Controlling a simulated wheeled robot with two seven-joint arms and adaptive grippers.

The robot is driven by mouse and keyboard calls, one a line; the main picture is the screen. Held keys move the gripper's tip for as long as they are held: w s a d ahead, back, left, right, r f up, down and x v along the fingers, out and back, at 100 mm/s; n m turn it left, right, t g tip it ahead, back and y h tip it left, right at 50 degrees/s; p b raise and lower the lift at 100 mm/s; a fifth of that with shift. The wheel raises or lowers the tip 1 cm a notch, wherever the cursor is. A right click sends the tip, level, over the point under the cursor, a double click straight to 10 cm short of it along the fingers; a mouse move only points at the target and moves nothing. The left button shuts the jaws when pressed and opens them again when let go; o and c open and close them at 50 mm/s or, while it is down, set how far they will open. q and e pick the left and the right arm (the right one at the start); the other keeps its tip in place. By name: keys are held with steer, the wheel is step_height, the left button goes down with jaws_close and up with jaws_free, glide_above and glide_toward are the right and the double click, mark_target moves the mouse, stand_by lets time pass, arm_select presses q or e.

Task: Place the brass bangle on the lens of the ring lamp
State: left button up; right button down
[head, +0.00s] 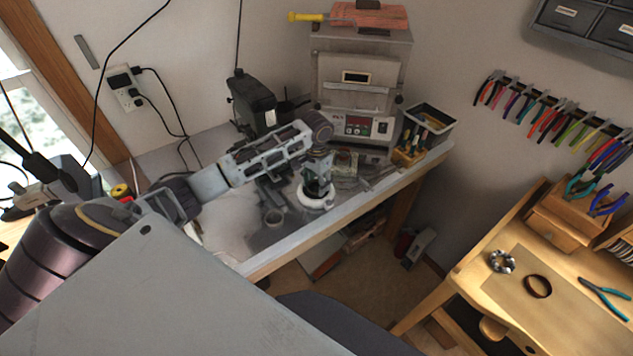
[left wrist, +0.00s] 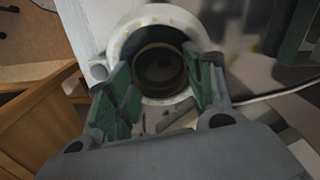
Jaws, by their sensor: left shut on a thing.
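The ring lamp (head: 314,204) is a white ring on the grey bench, below my left gripper (head: 318,184). In the left wrist view the lamp's white ring (left wrist: 128,32) surrounds a dark round lens. The brass bangle (left wrist: 158,46) is a brownish ring between the green-padded fingers of my left gripper (left wrist: 160,64), which is shut on it. It lines up with the lens, inside the white ring as seen from the wrist. I cannot tell whether it touches the lens. In the head view the fingers hide the bangle. My right gripper is not in view.
A small kiln (head: 357,88) and a tool bin (head: 430,124) stand behind the lamp. The bench's front edge is close. A wooden bench (head: 490,310) at right holds a dark bangle (head: 537,286), a patterned ring (head: 502,261) and pliers.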

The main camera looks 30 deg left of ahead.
arm_select(q)
steer(key=shift+f, duration=0.1)
steer(key=o, duration=1.3)
step_height(320, 180, up, 12)
steer(key=b, duration=0.2)
stand_by(0.5)
